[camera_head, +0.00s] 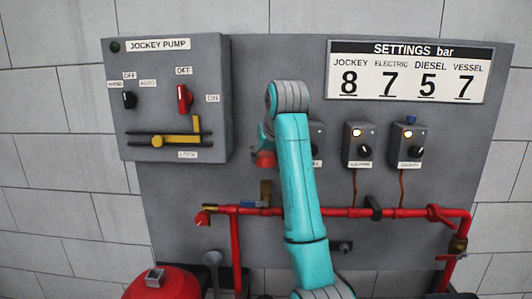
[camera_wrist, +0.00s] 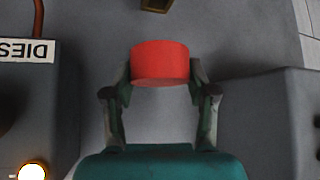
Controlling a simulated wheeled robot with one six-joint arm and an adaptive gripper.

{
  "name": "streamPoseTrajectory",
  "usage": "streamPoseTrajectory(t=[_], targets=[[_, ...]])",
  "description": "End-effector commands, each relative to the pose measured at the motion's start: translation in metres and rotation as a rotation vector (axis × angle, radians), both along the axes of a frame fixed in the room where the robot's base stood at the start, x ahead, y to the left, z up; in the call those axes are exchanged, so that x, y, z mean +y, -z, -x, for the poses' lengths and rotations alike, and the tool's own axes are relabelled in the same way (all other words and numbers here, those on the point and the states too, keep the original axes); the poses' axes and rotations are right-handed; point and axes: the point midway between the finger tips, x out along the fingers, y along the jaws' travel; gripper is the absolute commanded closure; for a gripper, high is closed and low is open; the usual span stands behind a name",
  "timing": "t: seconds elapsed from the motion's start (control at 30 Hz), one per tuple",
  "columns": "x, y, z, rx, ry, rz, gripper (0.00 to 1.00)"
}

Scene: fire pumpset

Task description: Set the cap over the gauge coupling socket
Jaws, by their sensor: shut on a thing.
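A red cap (camera_wrist: 160,63) is between the fingertips of my gripper (camera_wrist: 160,75) in the wrist view, and the fingers are shut on its sides. In the head view the cap (camera_head: 265,159) shows just left of my teal arm, which hides most of the gripper. An upright brass fitting (camera_head: 265,189) stands on the red pipe below the cap, with a gap between them. Its edge shows at the top of the wrist view (camera_wrist: 156,4). It may be the gauge coupling socket; I cannot tell for sure.
The jockey pump box (camera_head: 172,75) stands out left of my gripper. Switch boxes with lit lamps (camera_head: 357,143) are to the right, one partly behind my arm. A red pipe (camera_head: 335,212) with a blue lever (camera_head: 250,205) runs below. The bare panel between is clear.

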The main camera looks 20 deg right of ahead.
Motion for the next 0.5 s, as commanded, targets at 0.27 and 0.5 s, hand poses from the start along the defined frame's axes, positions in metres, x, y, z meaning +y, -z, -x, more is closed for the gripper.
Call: streamPoseTrajectory(t=[0.27, 0.5], targets=[[0.0, 0.02, 0.0, 0.001, 0.0, 0.0, 0.82], [0.0, 0.034, 0.0, 0.0, 0.0, 0.0, 0.82]])
